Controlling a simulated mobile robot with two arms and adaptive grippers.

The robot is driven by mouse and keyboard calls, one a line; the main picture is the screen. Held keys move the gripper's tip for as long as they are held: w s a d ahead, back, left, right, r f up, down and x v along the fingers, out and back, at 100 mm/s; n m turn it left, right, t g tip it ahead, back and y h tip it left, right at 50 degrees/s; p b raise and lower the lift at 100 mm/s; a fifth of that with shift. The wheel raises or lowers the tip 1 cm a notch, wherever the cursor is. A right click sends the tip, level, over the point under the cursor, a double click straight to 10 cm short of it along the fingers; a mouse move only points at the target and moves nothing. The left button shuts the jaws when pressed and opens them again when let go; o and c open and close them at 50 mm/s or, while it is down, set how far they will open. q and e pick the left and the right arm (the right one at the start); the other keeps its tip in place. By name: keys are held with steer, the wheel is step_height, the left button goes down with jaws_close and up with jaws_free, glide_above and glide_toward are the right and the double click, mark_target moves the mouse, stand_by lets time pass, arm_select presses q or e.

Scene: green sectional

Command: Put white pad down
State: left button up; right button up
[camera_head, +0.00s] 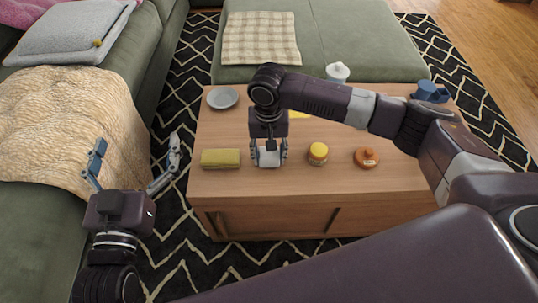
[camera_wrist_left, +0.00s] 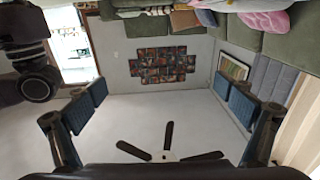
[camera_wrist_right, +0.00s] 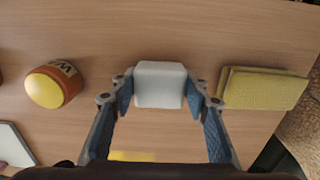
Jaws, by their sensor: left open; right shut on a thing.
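The white pad (camera_wrist_right: 160,84) is a small white block with rounded edges. In the right wrist view it sits between the blue fingers of my right gripper (camera_wrist_right: 160,92), which is shut on it. In the head view the white pad (camera_head: 268,157) is at the tabletop, near the front edge of the wooden table (camera_head: 230,187). My right gripper (camera_head: 268,152) points straight down there. Whether the pad touches the wood is hard to tell. My left gripper (camera_head: 133,158) is open and empty, left of the table beside the sofa. It also shows open in the left wrist view (camera_wrist_left: 160,105).
A yellow-green sponge (camera_head: 221,158) lies left of the pad. A yellow-lidded jar (camera_head: 318,153) and an orange pot (camera_head: 366,157) stand to its right. A grey plate (camera_head: 222,97), a white bottle (camera_head: 338,72) and a blue object (camera_head: 431,92) are farther back. The front strip of tabletop is bare.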

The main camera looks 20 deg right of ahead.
arm_select(q)
steer(key=shift+f, duration=0.4)
arm_select(e)
steer(key=shift+f, duration=0.1)
steer(key=o, duration=1)
arm_select(q)
steer(key=shift+a+f, duration=0.1)
steer(key=shift+f, duration=0.05)
